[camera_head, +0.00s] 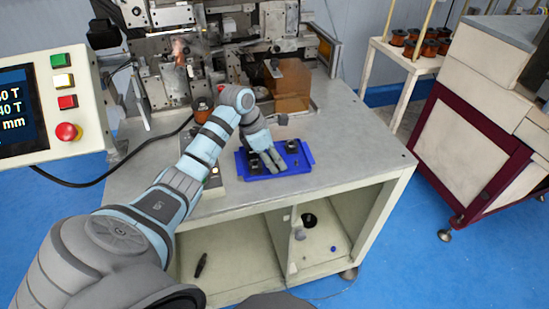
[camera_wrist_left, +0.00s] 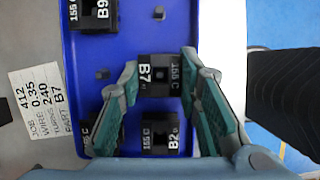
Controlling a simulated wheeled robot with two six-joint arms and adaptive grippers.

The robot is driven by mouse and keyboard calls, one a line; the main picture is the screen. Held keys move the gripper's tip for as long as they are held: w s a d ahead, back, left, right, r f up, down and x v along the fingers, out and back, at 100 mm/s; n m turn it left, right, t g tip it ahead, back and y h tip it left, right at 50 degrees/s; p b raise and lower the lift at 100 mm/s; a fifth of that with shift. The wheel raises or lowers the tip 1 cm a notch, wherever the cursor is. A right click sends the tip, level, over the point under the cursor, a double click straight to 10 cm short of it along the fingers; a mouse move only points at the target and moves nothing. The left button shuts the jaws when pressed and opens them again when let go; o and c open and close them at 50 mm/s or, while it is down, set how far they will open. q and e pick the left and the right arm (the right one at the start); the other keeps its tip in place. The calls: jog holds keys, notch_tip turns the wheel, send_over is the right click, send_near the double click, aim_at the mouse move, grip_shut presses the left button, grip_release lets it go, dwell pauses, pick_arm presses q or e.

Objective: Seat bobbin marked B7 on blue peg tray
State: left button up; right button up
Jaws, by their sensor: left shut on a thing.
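The black bobbin marked B7 (camera_wrist_left: 158,82) sits between the two fingers of my left gripper (camera_wrist_left: 160,66), which is shut on it. It lines up with the right column of the blue peg tray (camera_wrist_left: 112,42); I cannot tell whether it rests on a peg or is held just above. Bobbin B2 (camera_wrist_left: 160,140) is close below it in the picture, and bobbin B9 (camera_wrist_left: 95,14) is at the upper left. Another bobbin is partly hidden behind the left finger. In the head view my left gripper (camera_head: 264,158) is over the blue tray (camera_head: 262,171). My right gripper is not in view.
Two bare pegs show, one left of B7 (camera_wrist_left: 102,73) and one at the top (camera_wrist_left: 158,13). A paper job card (camera_wrist_left: 38,98) naming B7 lies left of the tray.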

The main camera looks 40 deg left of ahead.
pick_arm(q)
jog(key=o, duration=1.1)
jog(key=shift+f, duration=0.1)
jog(key=shift+c, duration=0.2)
jog(key=shift+s+a+r, duration=0.1)
jog(key=shift+r, duration=0.25)
jog(key=v, duration=1.1)
jog(key=shift+r, duration=0.15)
